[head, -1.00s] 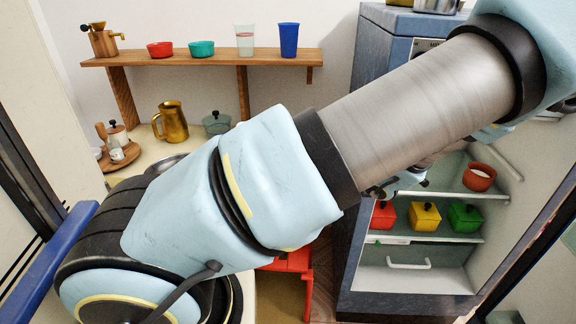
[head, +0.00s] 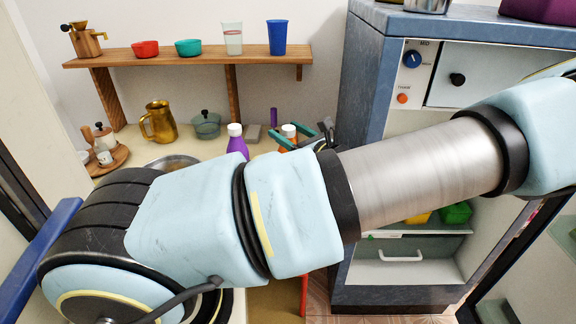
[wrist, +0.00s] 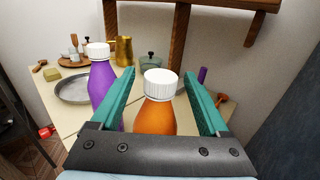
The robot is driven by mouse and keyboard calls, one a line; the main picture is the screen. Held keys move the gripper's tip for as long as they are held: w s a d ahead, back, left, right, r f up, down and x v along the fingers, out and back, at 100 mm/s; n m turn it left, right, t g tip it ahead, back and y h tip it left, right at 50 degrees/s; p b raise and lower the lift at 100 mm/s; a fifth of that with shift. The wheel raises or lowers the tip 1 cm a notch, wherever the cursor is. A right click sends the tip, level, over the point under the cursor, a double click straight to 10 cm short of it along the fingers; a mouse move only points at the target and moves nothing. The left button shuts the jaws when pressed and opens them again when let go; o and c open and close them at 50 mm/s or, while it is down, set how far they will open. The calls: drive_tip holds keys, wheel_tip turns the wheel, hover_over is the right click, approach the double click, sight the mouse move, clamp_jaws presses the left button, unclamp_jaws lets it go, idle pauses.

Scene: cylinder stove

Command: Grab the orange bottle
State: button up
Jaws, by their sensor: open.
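The orange bottle (wrist: 156,116) with a white ribbed cap stands upright on the counter, between the two teal fingers of my gripper (wrist: 160,100) in the wrist view. The fingers are apart, one on each side of the bottle, and I see no clear contact. The lower part of the bottle is hidden behind the gripper's dark palm bar. In the head view the orange bottle (head: 289,134) shows only its cap and a little orange, with the gripper (head: 290,138) around it and my arm hiding the rest.
A purple bottle (wrist: 102,85) with a white cap stands close on the left. A metal pan (wrist: 73,86), a gold pitcher (head: 158,122) and a lidded pot (head: 206,125) are behind. A wooden shelf (head: 190,57) hangs above. A blue-grey stove cabinet (head: 362,100) stands right.

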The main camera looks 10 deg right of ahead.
drive_tip(key=shift+x, duration=1.45)
drive_tip(key=shift+c, duration=0.3)
clamp_jaws()
